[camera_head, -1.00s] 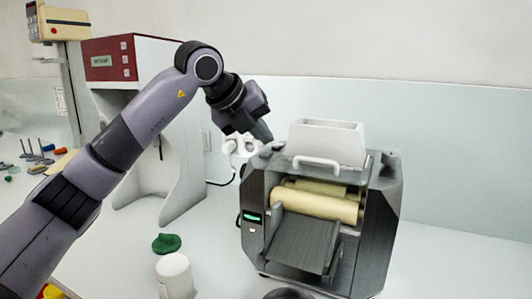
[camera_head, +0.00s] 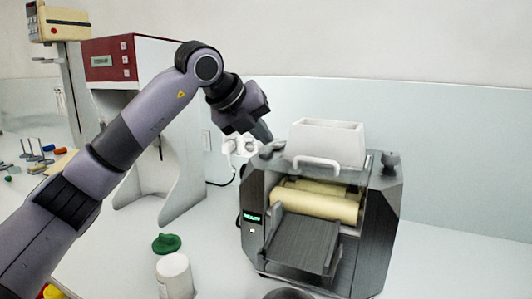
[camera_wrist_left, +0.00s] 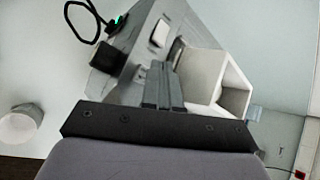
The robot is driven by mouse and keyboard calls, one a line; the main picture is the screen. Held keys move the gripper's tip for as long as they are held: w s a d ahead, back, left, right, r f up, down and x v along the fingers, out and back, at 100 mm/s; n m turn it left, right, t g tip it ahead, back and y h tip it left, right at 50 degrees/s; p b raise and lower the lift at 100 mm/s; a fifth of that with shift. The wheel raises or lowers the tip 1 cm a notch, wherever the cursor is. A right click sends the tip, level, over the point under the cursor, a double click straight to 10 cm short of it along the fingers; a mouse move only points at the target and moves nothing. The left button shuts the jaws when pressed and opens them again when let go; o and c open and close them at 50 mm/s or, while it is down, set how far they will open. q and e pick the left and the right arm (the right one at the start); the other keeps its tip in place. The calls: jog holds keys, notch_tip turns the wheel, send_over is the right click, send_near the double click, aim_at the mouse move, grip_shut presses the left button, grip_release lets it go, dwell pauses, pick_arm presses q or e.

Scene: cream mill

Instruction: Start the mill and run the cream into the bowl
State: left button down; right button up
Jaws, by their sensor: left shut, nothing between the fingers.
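The mill (camera_head: 378,240) is a dark grey machine with pale yellow rollers (camera_head: 318,205), a white hopper (camera_head: 325,140) on top and a sloping ribbed grey apron (camera_head: 302,243) in front. A small green display (camera_head: 252,218) is lit on its left front. Dark knobs stand on its top left and top right (camera_head: 390,162). My left gripper (camera_head: 266,137) is shut and empty, just above the top left corner. Its closed fingers (camera_wrist_left: 163,87) cover part of the mill in the wrist view. A dark rounded rim (camera_head: 288,294), perhaps the bowl, is cut off below the apron. My right gripper is out of view.
A white jar (camera_head: 175,277) and a green lid (camera_head: 166,243) are on the bench left of the mill. A red-and-white cabinet (camera_head: 115,58) stands behind my left arm. A wall socket with a plug and cord (camera_head: 240,146) is behind the gripper. Bench right of the mill is clear.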

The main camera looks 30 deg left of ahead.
aim_at(262, 154)
pick_arm(q)
jog(key=shift+f, duration=0.1)
jog(key=shift+f+b, duration=0.3)
jog(key=shift+f, duration=0.05)
jog(key=shift+f+b, duration=0.3)
jog(key=shift+f, duration=0.1)
dwell(0.7)
jog(key=shift+r, duration=0.1)
jog(key=shift+r+p, duration=0.7)
jog(key=shift+r, duration=0.1)
notch_tip(262, 154, up, 5)
jog(key=p, duration=0.4)
dwell(0.4)
